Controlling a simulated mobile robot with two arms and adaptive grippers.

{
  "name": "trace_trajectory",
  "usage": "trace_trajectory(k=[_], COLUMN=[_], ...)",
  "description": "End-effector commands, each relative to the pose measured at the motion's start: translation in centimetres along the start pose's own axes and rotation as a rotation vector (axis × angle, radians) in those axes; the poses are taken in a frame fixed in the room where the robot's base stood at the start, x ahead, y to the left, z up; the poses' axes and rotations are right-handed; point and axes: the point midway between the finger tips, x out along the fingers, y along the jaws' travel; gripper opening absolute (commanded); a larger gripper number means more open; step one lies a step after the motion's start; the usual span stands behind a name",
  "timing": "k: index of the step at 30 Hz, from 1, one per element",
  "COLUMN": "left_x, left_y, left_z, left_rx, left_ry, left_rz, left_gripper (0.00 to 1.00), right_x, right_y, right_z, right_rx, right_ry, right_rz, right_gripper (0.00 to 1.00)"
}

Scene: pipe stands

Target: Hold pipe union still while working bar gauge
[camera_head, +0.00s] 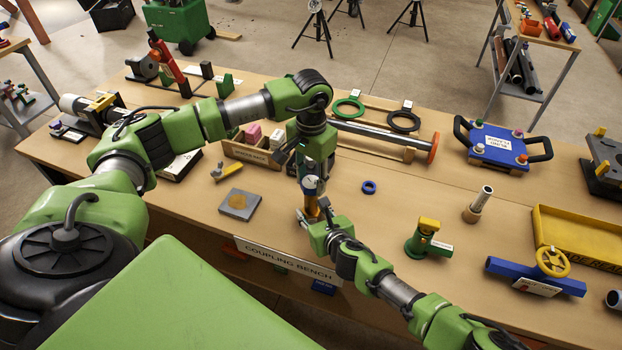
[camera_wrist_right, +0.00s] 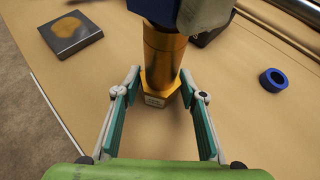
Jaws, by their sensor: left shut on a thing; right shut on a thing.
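The pipe union (camera_head: 311,207) is a brass-coloured upright fitting near the bench's front edge. The right wrist view shows its ribbed body and hexagonal base (camera_wrist_right: 160,88) with a small label. My right gripper (camera_wrist_right: 160,80) is shut on the base, one finger on each side. The bar gauge (camera_head: 310,183), with a pale round dial, sits directly above the union. My left gripper (camera_head: 312,168) comes down from above and is shut on the gauge, its fingers partly hidden. A dark blue part at the union's top is cut off in the right wrist view.
A grey plate with a yellow-brown patch (camera_head: 239,204) lies left of the union. A blue ring (camera_head: 369,187) lies to the right. A long steel pipe (camera_head: 380,135) lies behind. A green valve (camera_head: 427,238) and blue bar with yellow handwheel (camera_head: 535,276) stand at right.

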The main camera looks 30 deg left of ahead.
Motion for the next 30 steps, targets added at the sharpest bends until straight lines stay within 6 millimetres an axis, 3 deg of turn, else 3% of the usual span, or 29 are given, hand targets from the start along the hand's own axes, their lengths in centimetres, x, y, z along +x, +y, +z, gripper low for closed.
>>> trace_trajectory(k=[9,14,15,16,26,30], left_x=[0.08,0.10,0.10,0.10,0.09,0.08], left_y=[0.00,0.03,0.03,0.03,0.03,0.01], left_z=[-0.02,-0.01,-0.01,-0.01,0.01,0.01], left_rx=[0.282,0.297,0.296,0.296,0.278,0.047], left_ry=[0.001,0.001,0.001,0.001,0.001,0.000], left_rz=[-0.001,0.000,0.000,0.000,0.000,0.000], left_gripper=[0.08,0.08,0.44,0.52,0.54,0.54], right_x=[0.00,0.00,0.00,0.00,0.00,0.00], right_y=[-0.05,-0.04,-0.03,-0.03,-0.06,-0.07], right_z=[-0.44,-0.43,-0.42,-0.42,-0.42,-0.42], right_rx=[-0.001,-0.001,-0.001,-0.001,0.000,0.000], right_ry=[0.005,0.005,0.005,0.005,0.005,0.005], right_rz=[-0.001,-0.001,-0.001,-0.001,-0.002,-0.002], right_gripper=[0.12,0.12,0.12,0.12,0.12,0.12])
